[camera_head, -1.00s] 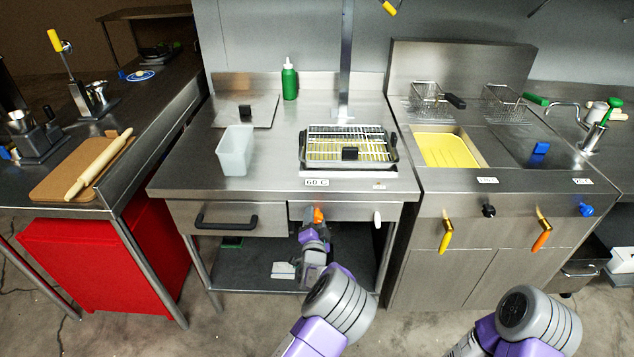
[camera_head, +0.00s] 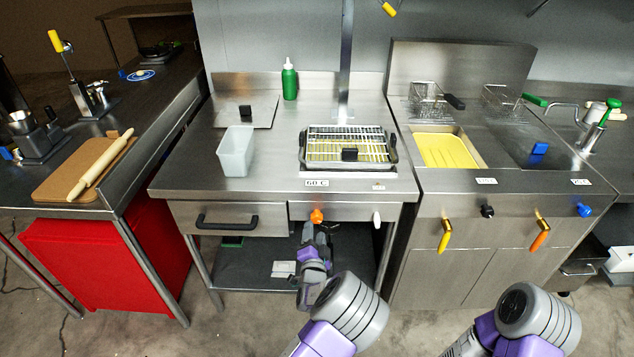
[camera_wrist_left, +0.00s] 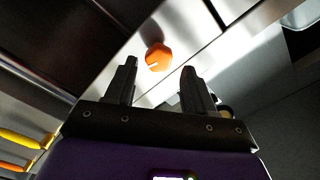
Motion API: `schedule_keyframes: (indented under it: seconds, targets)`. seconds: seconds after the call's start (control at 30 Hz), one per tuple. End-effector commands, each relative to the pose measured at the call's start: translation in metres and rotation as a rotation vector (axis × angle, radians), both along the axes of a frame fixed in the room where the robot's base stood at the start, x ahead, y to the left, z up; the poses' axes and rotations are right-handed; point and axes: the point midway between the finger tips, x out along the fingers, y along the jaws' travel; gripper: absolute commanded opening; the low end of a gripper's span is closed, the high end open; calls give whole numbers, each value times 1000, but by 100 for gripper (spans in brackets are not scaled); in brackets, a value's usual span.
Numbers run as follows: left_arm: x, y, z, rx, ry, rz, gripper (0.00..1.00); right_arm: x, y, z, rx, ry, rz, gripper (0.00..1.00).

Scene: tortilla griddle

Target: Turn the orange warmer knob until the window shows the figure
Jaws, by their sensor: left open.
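The orange warmer knob (camera_head: 317,216) is on the front panel of the middle counter, below the warmer (camera_head: 348,165). It also shows in the left wrist view (camera_wrist_left: 158,57), with a pale mark on its face. The small white window (camera_head: 316,182) above it seems to read 60 C, though the figure is tiny. My left gripper (camera_head: 311,229) is open just below and in front of the knob. In the left wrist view its fingertips (camera_wrist_left: 159,68) are apart, with the knob beyond and between them and nothing held. My right gripper is out of view.
A drawer with a black handle (camera_head: 227,222) is left of the knob, and a white knob (camera_head: 376,217) is to its right. A shelf (camera_head: 255,264) lies below. The fryer (camera_head: 484,240) with yellow and orange handles stands to the right.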

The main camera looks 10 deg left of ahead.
Motion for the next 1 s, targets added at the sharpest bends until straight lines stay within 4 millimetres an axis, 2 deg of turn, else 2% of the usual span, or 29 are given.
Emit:
schedule_keyframes:
  seconds: [0.13,0.2,0.23,0.53,1.0]
  targets:
    - [0,0,0,0,0,0,54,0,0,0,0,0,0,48]
    - [0,0,0,0,0,0,64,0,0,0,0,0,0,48]
    - [0,0,0,0,0,0,66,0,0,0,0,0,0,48]
    - [-2,0,0,0,1,-1,66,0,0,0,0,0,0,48]
    - [-46,-8,0,0,2,0,66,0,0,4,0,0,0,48]
